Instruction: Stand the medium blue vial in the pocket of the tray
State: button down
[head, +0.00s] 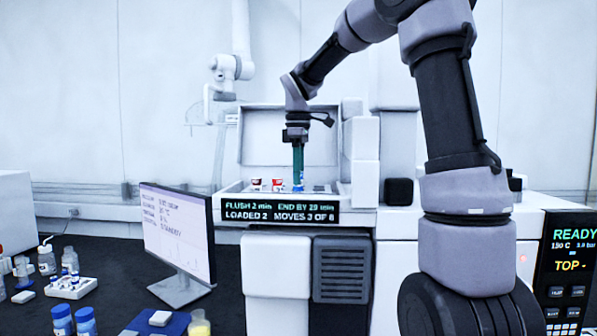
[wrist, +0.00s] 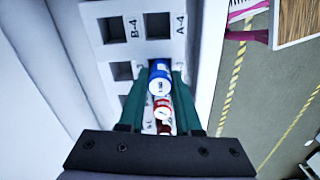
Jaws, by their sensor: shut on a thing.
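My gripper (wrist: 160,84) is shut on a blue vial (wrist: 159,72) with a whitish top, which sits between its green fingertips. In the head view my gripper (head: 298,170) points straight down over the tray area, and the blue vial (head: 298,184) shows only as a small patch below it. The pale tray (wrist: 148,52) has dark square pockets marked B-4 and A-4. The blue vial lies over the A column, nearer than the open A-4 pocket. I cannot tell whether its base is inside a pocket or above it.
Two red-capped vials (wrist: 162,108) stand in line beside the blue one, close to the fingers; they also show in the head view (head: 277,184). A raised lid (head: 290,135) stands behind the tray. A black display sign (head: 280,211) hangs in front. A monitor (head: 178,240) stands left.

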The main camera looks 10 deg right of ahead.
jog(key=shift+f, duration=0.15)
jog(key=shift+f, duration=0.5)
jog(key=shift+c, duration=0.6)
grip_release()
jog(key=shift+r, duration=3.5)
